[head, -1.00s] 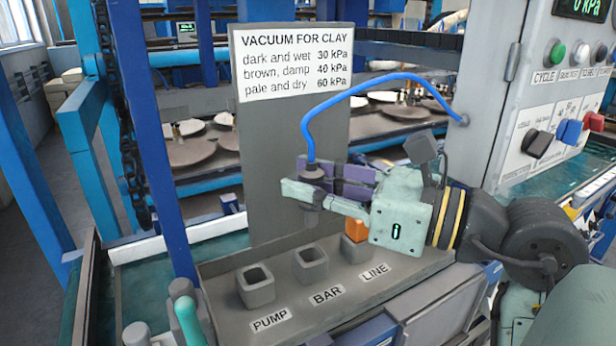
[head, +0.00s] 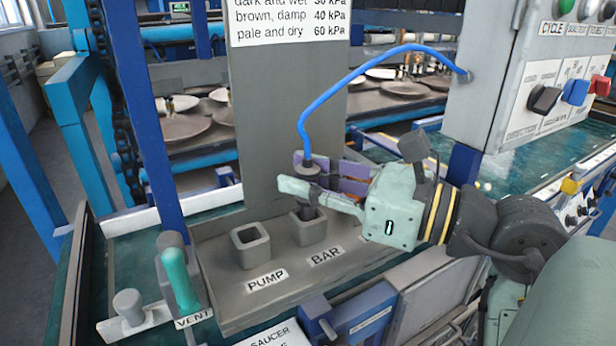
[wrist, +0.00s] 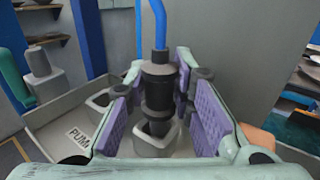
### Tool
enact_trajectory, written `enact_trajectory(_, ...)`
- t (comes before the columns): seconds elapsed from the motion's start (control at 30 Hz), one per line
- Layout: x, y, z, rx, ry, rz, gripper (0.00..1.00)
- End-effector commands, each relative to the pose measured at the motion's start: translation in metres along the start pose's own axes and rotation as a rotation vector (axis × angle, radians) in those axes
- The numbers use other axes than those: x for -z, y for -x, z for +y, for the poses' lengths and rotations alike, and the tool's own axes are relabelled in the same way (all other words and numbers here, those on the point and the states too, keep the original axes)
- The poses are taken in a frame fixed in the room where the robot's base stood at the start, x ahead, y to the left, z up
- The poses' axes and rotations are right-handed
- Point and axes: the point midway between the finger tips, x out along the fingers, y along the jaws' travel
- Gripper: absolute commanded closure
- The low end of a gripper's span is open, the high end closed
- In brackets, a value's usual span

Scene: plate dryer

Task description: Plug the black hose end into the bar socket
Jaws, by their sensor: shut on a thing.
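The black hose end (head: 305,176) hangs upright from a blue hose (head: 345,82). My gripper (head: 312,188) is shut on it, with purple pads on either side. The grey square bar socket (head: 308,232) is directly below. The lower tip of the hose end is at the socket's mouth; I cannot tell how far inside it is. In the wrist view the hose end (wrist: 160,88) stands between the pads, its tip over the opening of the bar socket (wrist: 152,148). The BAR label (head: 325,255) is in front of the socket.
The empty pump socket (head: 251,246) is left of the bar socket. A green-handled vent lever (head: 178,278) stands farther left. My gripper hides the line socket; an orange piece (wrist: 256,142) shows there in the wrist view. A grey upright panel (head: 290,120) is close behind.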

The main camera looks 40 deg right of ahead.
Motion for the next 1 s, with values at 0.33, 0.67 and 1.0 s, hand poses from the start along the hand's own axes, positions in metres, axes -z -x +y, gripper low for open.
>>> enact_trajectory(0.33,0.0063,0.0000,0.0002,0.000,0.000,0.000,1.00)
enact_trajectory(0.67,0.0070,0.0000,0.0003,0.000,0.000,0.000,1.00)
enact_trajectory(1.0,0.0106,0.0000,0.0003,0.000,0.000,0.000,1.00)
